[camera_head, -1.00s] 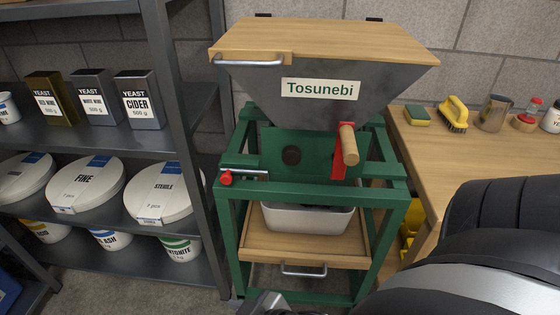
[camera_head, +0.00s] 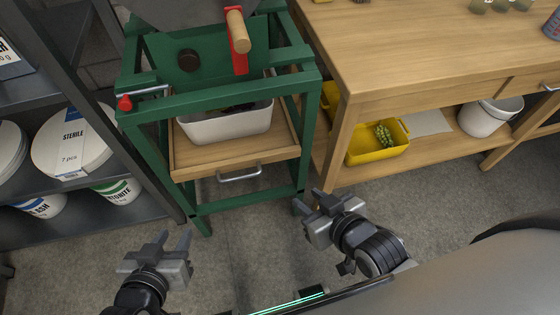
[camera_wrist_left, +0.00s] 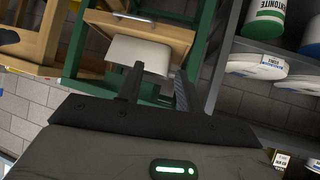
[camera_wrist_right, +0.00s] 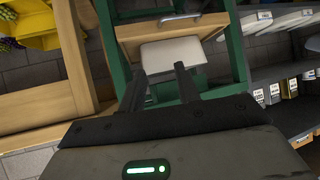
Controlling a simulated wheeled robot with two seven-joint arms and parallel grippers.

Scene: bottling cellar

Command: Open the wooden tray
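The wooden tray (camera_head: 235,164) sits low inside the green frame (camera_head: 213,104), with a metal bar handle (camera_head: 240,174) on its front. A white bin (camera_head: 228,125) stands on it with dark contents. The tray also shows in the left wrist view (camera_wrist_left: 167,37) and right wrist view (camera_wrist_right: 128,34). My left gripper (camera_head: 172,243) is open and empty above the floor, in front and left of the tray. My right gripper (camera_head: 309,203) is open and empty, in front and right of the tray. Neither gripper touches the tray or handle.
A grey shelf (camera_head: 88,215) with tubs stands left of the frame. A wooden bench (camera_head: 400,55) stands right, with a yellow crate (camera_head: 378,152) and white bucket (camera_head: 490,117) on its lower shelf. The floor before the tray is clear.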

